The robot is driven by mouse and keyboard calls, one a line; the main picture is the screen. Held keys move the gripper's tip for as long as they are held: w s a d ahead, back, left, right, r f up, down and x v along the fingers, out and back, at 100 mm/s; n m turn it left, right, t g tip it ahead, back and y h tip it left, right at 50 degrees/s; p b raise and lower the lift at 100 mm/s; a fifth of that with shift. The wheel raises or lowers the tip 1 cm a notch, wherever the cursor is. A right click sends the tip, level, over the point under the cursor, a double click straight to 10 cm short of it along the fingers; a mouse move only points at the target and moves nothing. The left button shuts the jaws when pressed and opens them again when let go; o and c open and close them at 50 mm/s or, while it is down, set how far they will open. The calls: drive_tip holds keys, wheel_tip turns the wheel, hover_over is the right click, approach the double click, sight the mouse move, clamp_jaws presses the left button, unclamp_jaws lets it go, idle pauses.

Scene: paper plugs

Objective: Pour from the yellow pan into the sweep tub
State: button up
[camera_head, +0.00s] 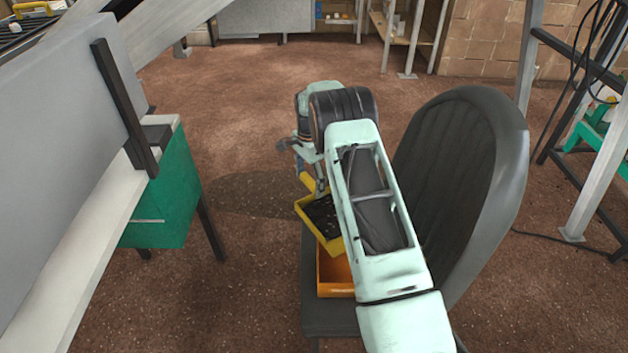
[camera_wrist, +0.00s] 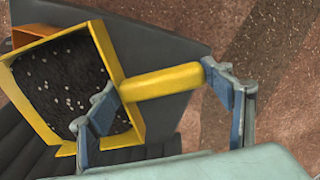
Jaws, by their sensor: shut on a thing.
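The yellow pan (camera_head: 335,246) is a square tray with a yellow handle (camera_wrist: 165,82). It holds dark material with small pale specks, and its near edge looks lower in the head view. My gripper (camera_head: 319,183) is shut on the handle; its blue-grey fingers (camera_wrist: 158,81) show at both ends of the grip in the wrist view. The orange sweep tub (camera_head: 335,291) stands on the dark chair seat below and nearer than the pan. The pan and my arm hide part of the tub, and its inside is mostly hidden. Part of its orange edge shows in the wrist view (camera_wrist: 45,29).
The chair's tall dark backrest (camera_head: 450,160) rises close on the right of my arm. A white-topped bench (camera_head: 75,255) with a green box (camera_head: 165,195) stands at the left. Metal frames and cables are at the far right. Open brown floor lies beyond the chair.

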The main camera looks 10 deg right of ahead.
drive_tip(key=shift+w+d+f+m, duration=0.15)
drive_tip(key=shift+w+m, duration=0.15)
drive_tip(key=shift+w, duration=0.25)
drive_tip(key=shift+f, duration=0.2)
wheel_tip(320, 180, down, 3)
drive_tip(key=shift+f+b, duration=0.2)
drive_tip(key=shift+b, duration=0.45)
drive_tip(key=r+p, duration=0.1)
drive_tip(key=s+r+t+p, duration=0.1)
drive_tip(key=r+p, duration=0.1)
drive_tip(key=shift+d+r, duration=0.15)
drive_tip(key=shift+r, duration=0.15)
drive_tip(key=shift+r+t+y, duration=0.1)
drive_tip(key=shift+t+y, duration=0.2)
drive_tip(key=shift+t, duration=0.1)
